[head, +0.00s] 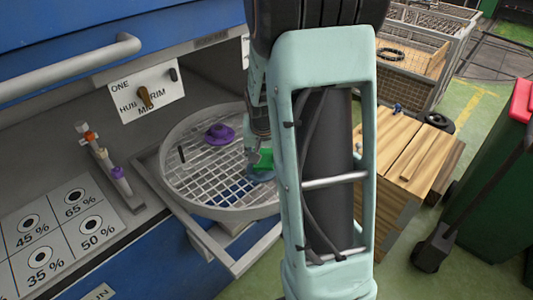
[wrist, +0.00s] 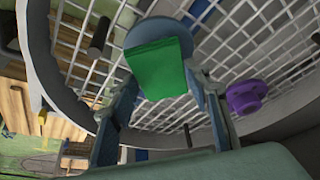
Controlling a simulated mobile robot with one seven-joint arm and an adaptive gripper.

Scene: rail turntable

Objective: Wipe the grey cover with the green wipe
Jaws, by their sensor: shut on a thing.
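My gripper (wrist: 162,88) is shut on the green wipe (wrist: 160,66), which sits between its two fingers. In the head view the wipe (head: 265,158) shows as a small green patch beside my arm. A round grey-blue disc, seemingly the grey cover (wrist: 143,33), lies directly behind the wipe in the wrist view. Its edge also shows in the head view (head: 262,176), just below the wipe. The wipe overlaps the disc in both views; I cannot tell whether they touch. My arm and the wipe hide part of the disc.
The disc is on a round mesh turntable (head: 190,193) with a raised rim. A purple round piece (head: 220,134) and a dark upright peg (head: 182,154) stand on the mesh. A blue cabinet (head: 60,40) overhangs the left. A wooden crate (head: 415,160) stands at right.

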